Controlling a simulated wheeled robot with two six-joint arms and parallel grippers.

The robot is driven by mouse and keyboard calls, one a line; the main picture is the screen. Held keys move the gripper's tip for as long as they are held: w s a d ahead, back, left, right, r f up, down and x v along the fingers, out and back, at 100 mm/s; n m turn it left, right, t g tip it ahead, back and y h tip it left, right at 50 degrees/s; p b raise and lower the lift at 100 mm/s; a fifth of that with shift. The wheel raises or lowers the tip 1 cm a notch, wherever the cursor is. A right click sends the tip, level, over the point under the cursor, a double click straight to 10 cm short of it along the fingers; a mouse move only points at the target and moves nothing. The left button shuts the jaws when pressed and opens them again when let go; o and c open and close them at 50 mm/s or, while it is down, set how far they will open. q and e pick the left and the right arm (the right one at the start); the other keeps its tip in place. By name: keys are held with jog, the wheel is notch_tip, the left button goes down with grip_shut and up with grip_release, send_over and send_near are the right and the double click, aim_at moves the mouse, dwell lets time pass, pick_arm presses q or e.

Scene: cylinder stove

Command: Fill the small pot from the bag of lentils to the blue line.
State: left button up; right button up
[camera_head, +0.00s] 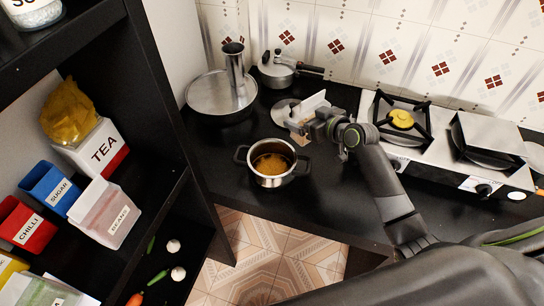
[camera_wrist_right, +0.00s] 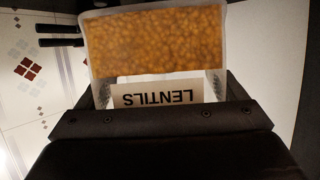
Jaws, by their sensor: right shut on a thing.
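The small pot (camera_head: 272,180) is steel with two dark handles and stands upright on the black counter. Orange-brown lentils (camera_head: 271,163) lie inside it. I cannot make out a blue line. My right gripper (camera_head: 322,126) is shut on the bag of lentils (camera_head: 308,106), above the counter, behind and to the right of the pot. In the right wrist view the clear bag (camera_wrist_right: 155,40) shows lentils and an upside-down LENTILS label, between the fingers of the gripper (camera_wrist_right: 160,118). In the head view the gripper partly hides the bag. My left gripper is not in view.
A large lidded pan (camera_head: 208,98) and a lidded saucepan (camera_head: 278,74) stand at the back. A stove (camera_head: 428,160) is on the right. A black shelf (camera_head: 165,215) at left holds labelled containers, including a TEA box (camera_head: 98,150). Some counter right of the pot is clear.

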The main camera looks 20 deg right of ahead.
aim_at(308, 107)
notch_tip(308, 107, up, 4)
jog(key=p, duration=0.3)
jog(key=shift+r+p, duration=0.15)
jog(key=shift+p, duration=0.15)
